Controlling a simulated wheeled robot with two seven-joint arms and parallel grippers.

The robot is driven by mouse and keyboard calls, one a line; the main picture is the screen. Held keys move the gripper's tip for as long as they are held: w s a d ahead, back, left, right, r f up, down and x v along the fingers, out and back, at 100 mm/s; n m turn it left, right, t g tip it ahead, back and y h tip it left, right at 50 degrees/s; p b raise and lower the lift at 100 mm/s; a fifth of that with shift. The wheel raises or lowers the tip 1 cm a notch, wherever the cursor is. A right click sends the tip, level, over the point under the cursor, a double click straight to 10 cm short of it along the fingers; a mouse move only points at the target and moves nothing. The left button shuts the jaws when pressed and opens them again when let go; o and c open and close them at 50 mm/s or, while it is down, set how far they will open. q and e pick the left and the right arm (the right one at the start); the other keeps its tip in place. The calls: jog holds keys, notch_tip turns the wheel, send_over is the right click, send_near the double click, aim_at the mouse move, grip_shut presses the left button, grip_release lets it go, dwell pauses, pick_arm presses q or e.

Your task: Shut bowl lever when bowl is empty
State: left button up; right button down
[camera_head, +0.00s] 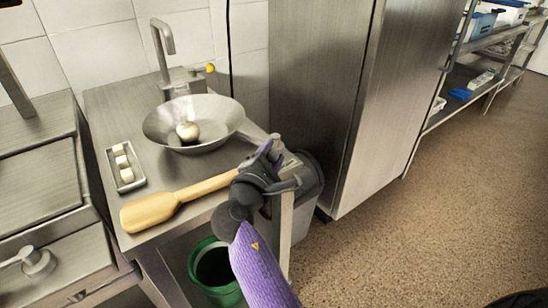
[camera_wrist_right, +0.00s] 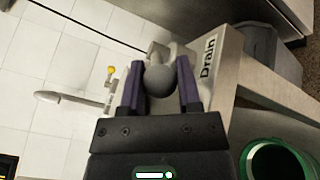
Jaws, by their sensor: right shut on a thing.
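A wide metal bowl (camera_head: 222,118) sits on the steel counter in the head view. A round, pale, onion-like item (camera_head: 188,131) lies inside it, so the bowl is not empty. My right gripper (camera_head: 270,152) is at the counter's right edge, right of the bowl. In the right wrist view its two purple fingers (camera_wrist_right: 160,82) are shut on a grey ball knob (camera_wrist_right: 159,80), the lever's end, beside a plate marked "Drain" (camera_wrist_right: 208,58). The rest of the lever is largely hidden. My left gripper is not in view.
A wooden paddle (camera_head: 150,211) and a small tray (camera_head: 127,184) with pale cubes lie on the counter. A tap (camera_head: 160,45) with a yellow knob stands behind the bowl. A green bin (camera_head: 205,247) is below. A tall steel cabinet (camera_head: 315,80) stands right.

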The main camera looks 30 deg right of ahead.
dwell(0.4)
jog(key=shift+c, duration=1.6)
grip_release()
